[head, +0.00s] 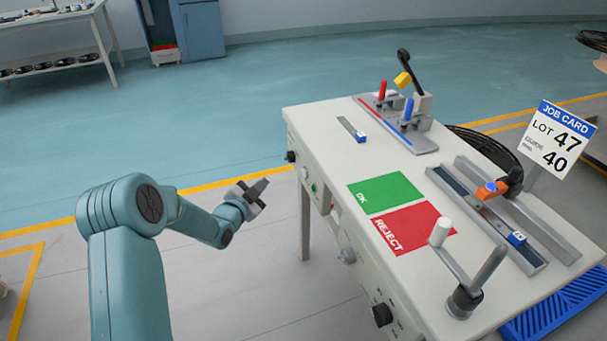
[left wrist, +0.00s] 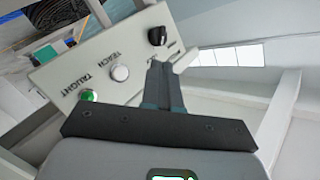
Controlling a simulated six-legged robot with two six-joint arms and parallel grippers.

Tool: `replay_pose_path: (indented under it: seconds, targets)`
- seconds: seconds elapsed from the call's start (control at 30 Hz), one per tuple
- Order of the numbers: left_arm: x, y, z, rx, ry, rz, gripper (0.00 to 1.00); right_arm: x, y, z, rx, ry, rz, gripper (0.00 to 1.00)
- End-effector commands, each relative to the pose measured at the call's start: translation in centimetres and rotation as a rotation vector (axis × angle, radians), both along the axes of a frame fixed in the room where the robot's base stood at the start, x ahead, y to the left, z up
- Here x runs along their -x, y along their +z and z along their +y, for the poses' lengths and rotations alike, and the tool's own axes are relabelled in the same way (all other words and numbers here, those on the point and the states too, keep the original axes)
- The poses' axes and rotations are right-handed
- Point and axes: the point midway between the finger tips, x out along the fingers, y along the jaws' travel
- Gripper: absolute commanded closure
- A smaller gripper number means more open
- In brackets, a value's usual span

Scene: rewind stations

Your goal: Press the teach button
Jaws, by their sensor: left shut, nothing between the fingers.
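The teach button is a round white button (left wrist: 119,72) beside the word TEACH on the white front panel in the left wrist view. It shows small on the bench front in the head view (head: 305,172). A green lamp (left wrist: 89,96) labelled TAUGHT sits beside it. My left gripper (head: 262,187) is in front of the panel, apart from it, to the left of the button in the head view. In the left wrist view its fingers (left wrist: 163,68) are together and empty, and appear to the right of the button, below a black knob (left wrist: 157,36). My right gripper is not in view.
The white bench (head: 310,118) carries a green OK patch (head: 385,193), a red REJECT patch (head: 413,227), rails, clamps and a crank (head: 463,300). A job card (head: 557,140) stands at the right. Floor left of the bench is clear.

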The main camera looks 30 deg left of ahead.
Motion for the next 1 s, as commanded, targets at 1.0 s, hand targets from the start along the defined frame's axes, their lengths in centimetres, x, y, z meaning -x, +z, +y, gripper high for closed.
replay_pose_path:
  seconds: [1.0]
  targets:
    - [-6.3,0.0,-5.8,0.002,0.002,0.001,1.00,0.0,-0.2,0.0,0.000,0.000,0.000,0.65]
